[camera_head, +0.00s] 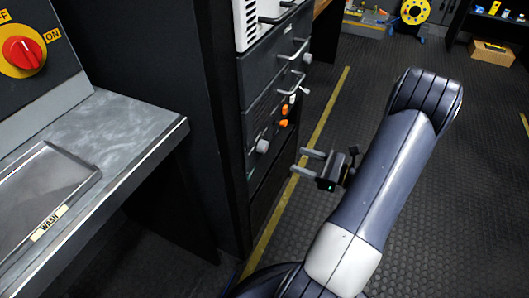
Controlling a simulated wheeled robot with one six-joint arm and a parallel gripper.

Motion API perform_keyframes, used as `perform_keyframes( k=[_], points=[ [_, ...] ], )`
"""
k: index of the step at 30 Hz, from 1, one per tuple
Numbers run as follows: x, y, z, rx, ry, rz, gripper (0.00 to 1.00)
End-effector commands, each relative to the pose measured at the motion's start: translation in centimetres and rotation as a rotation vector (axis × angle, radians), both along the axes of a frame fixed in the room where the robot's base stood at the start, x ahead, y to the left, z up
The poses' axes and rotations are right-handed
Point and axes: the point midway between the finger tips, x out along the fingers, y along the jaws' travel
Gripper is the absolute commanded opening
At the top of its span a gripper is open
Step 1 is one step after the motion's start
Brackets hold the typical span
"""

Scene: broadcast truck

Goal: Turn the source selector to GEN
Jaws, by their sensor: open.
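My gripper (300,162) is open and empty, with two grey fingers pointing left toward the dark rack (262,100). It stands apart from the rack front, right of its lower panel. A pale grey knob (263,146) sits low on that panel, left of my fingers. Orange controls (284,117) and a small light knob (305,91) are above it. No GEN label is legible, so I cannot tell which of these is the source selector or where it points. A red rotary switch (22,52) on a yellow plate marked OFF and ON is at the upper left.
A grey-topped counter (150,140) with a tray marked WASH (50,222) juts out at the left. Rack handles (292,52) stick out above the controls. Open ribbed floor with a yellow line (325,110) lies to the right. A cardboard box (492,54) stands far back.

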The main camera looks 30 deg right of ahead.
Motion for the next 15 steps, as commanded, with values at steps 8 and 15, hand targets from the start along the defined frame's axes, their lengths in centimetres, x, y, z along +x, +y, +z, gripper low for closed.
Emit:
perform_keyframes(
  k=[8,15],
  points=[
    [2.9,2.5,-0.1,-0.003,0.000,0.008,0.57],
    [6.1,5.0,-0.1,-0.003,0.001,0.008,0.57]
  ],
)
